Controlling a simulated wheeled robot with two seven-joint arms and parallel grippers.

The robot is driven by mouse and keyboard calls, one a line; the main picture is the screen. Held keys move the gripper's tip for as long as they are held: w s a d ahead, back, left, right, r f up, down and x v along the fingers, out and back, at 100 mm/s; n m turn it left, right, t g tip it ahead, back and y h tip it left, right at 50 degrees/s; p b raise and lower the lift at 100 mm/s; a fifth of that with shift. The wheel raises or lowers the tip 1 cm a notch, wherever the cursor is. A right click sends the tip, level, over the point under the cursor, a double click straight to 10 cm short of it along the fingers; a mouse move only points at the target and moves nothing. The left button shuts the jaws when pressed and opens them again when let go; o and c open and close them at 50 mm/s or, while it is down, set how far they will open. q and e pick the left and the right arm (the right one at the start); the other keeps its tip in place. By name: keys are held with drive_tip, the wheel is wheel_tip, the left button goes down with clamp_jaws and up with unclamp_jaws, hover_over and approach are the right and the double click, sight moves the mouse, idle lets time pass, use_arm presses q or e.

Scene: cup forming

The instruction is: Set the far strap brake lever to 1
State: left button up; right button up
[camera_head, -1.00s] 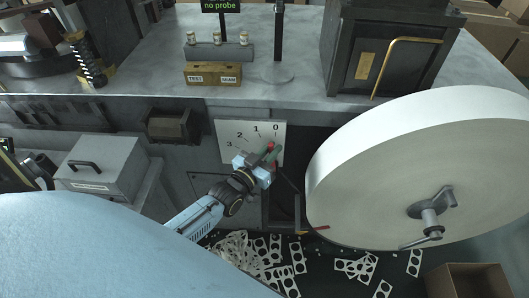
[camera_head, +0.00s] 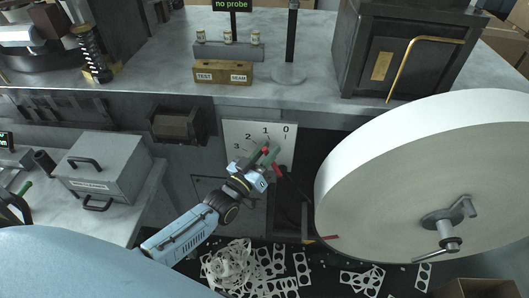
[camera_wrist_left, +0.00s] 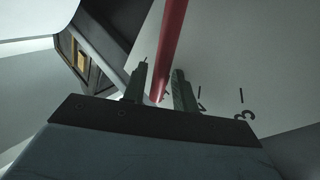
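The far strap brake lever shows as a red rod (camera_wrist_left: 170,45) in the left wrist view. In the head view its red end (camera_head: 265,151) shows near the 1 mark, and my gripper partly hides the rod. Behind it is a white scale plate (camera_head: 232,129) numbered 3, 2, 1, 0 from left to right. My left gripper (camera_head: 268,162) is at the lever in front of the plate. In the left wrist view its two fingers (camera_wrist_left: 160,88) stand apart on either side of the rod, with small gaps visible. My right gripper is not in view.
A large pale wheel (camera_head: 420,185) with a crank stands close on the right. Another red-ended rod (camera_head: 328,238) lies lower, by the wheel. A grey lidded box (camera_head: 110,165) stands at left. Punched strip scraps (camera_head: 235,265) cover the floor below.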

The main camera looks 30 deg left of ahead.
use_arm(q)
drive_tip(key=shift+f, duration=0.6)
drive_tip(key=shift+s+a+f, duration=0.1)
drive_tip(key=shift+s+f, duration=0.05)
drive_tip(key=shift+s, duration=0.15)
drive_tip(key=p+v, duration=0.1)
drive_tip(key=v, duration=1.1)
drive_tip(key=shift+s+a+r, duration=0.2)
drive_tip(key=shift+s+r, duration=0.05)
drive_tip(key=shift+s, duration=0.15)
drive_tip(key=shift+c, duration=0.4)
